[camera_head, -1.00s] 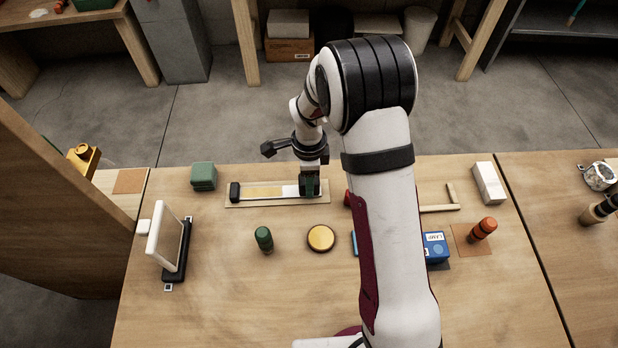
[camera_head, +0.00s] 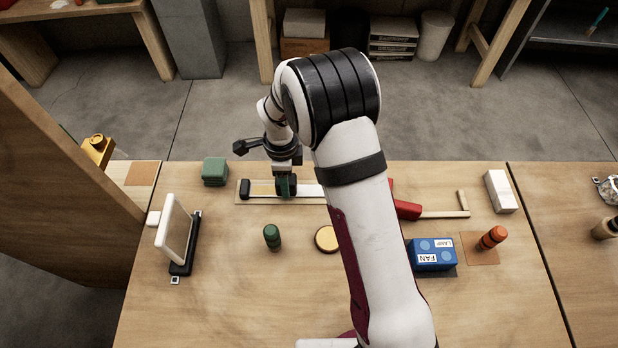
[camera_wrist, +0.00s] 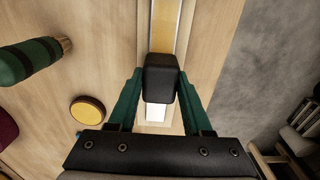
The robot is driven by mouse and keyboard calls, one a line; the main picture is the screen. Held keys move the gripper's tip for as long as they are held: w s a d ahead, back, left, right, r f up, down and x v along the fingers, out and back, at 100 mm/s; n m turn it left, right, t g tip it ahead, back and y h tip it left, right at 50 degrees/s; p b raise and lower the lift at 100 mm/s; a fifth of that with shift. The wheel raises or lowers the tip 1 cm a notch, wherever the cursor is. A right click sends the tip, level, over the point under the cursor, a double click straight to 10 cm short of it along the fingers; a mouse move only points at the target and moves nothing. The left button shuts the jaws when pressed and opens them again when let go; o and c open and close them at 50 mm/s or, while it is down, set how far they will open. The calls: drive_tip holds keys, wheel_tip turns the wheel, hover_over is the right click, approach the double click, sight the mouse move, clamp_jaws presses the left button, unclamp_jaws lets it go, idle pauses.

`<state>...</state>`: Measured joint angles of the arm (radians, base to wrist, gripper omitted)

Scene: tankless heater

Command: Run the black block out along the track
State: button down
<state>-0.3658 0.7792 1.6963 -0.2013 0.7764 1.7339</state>
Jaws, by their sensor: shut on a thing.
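The black block (camera_wrist: 160,76) sits on the track between the green fingers of my gripper (camera_wrist: 160,88) in the wrist view. My gripper (camera_head: 286,190) is shut on it, pointing down at the track in the head view. The track (camera_head: 318,201) is a light wooden strip running left to right at the back of the table. Its channel is yellow ahead of the block and white behind it. A dark piece (camera_head: 245,189) stands at the track's left end. My arm hides the track's right end in the head view.
A green block (camera_head: 215,171) stands just left of the track. A green peg (camera_head: 272,237) and a yellow disc (camera_head: 326,239) are in front of it. A white panel on a dark stand (camera_head: 175,231) is at the left, a blue box (camera_head: 432,255) at the right.

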drive_tip(key=shift+a, duration=0.9)
drive_tip(key=shift+c, duration=1.6)
unclamp_jaws()
drive_tip(key=shift+r, duration=0.1)
wheel_tip(320, 180, up, 16)
drive_tip(key=shift+f, duration=0.2)
drive_tip(key=shift+d, duration=0.1)
